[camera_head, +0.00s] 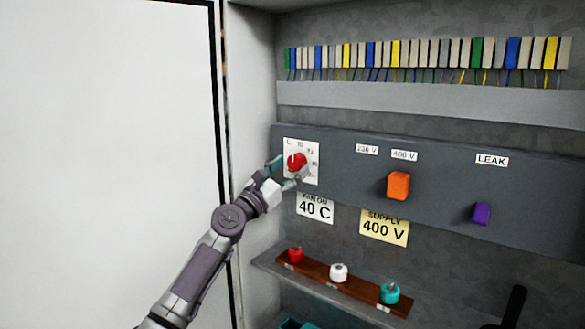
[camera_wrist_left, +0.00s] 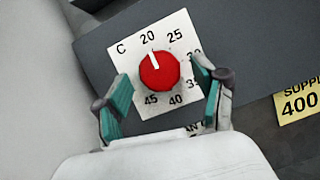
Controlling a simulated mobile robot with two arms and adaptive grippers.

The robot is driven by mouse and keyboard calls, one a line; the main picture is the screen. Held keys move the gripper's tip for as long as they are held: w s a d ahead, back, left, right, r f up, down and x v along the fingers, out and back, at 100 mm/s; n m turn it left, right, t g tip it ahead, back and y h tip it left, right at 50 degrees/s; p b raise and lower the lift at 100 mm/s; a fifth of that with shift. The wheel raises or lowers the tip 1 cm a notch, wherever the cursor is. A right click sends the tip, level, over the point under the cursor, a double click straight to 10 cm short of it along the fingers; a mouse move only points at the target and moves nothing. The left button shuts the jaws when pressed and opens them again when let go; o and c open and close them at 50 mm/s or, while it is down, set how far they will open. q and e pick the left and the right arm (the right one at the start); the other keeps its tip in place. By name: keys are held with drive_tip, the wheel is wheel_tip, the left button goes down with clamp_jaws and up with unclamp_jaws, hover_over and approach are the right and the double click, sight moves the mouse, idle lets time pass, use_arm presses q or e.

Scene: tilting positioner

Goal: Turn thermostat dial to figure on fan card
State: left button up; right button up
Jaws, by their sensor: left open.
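The thermostat dial (camera_head: 297,161) is a red round knob on a white scale plate on the grey panel. In the left wrist view the dial (camera_wrist_left: 159,72) has a white pointer mark directed up at 20. The plate (camera_wrist_left: 128,55) shows C, 20, 25, 40 and 45; the right-hand figures are partly hidden by a finger. The fan card (camera_head: 315,207) below the plate reads FAN ON 40 C. My left gripper (camera_head: 288,170) is open at the dial, and in the wrist view its fingers (camera_wrist_left: 164,86) are on either side of it, apparently not touching. My right gripper is out of view.
Right of the dial are an orange switch (camera_head: 398,186), a purple switch (camera_head: 481,213) under LEAK, and a yellow SUPPLY 400 V card (camera_head: 384,228). A shelf below holds red (camera_head: 296,255), white (camera_head: 338,272) and teal (camera_head: 390,292) knobs. A cabinet wall stands close at left.

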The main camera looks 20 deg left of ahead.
use_arm(q)
drive_tip(key=shift+w+d+r, duration=0.25)
drive_tip(key=shift+w, duration=0.2)
